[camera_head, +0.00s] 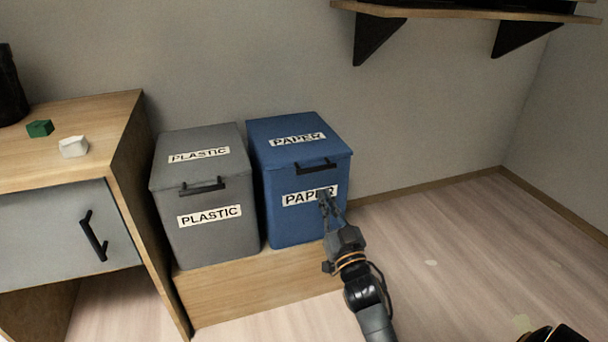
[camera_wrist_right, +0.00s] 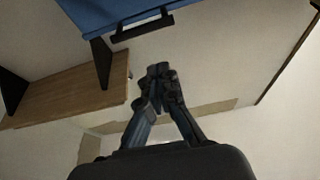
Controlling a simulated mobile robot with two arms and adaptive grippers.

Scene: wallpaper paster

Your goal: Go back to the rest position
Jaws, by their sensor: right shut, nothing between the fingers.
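My right gripper (camera_head: 324,197) is shut and empty. In the head view it overlaps the front of the blue PAPER bin (camera_head: 288,225), over the end of its label; I cannot tell whether it touches. In the right wrist view the fingers of my right gripper (camera_wrist_right: 158,75) are together with nothing between them. The blue bin's lid edge and dark handle (camera_wrist_right: 142,27) show above the fingers there. The lid of the blue bin is closed. My left gripper is in neither view.
A grey PLASTIC bin (camera_head: 215,238) with a closed lid stands left of the blue one, both on a low wooden base (camera_head: 240,293). A wooden cabinet (camera_head: 105,110) at left bears a green block (camera_head: 40,128) and a white block (camera_head: 73,147). A wall shelf (camera_head: 450,12) hangs above. Floor at right is mostly clear.

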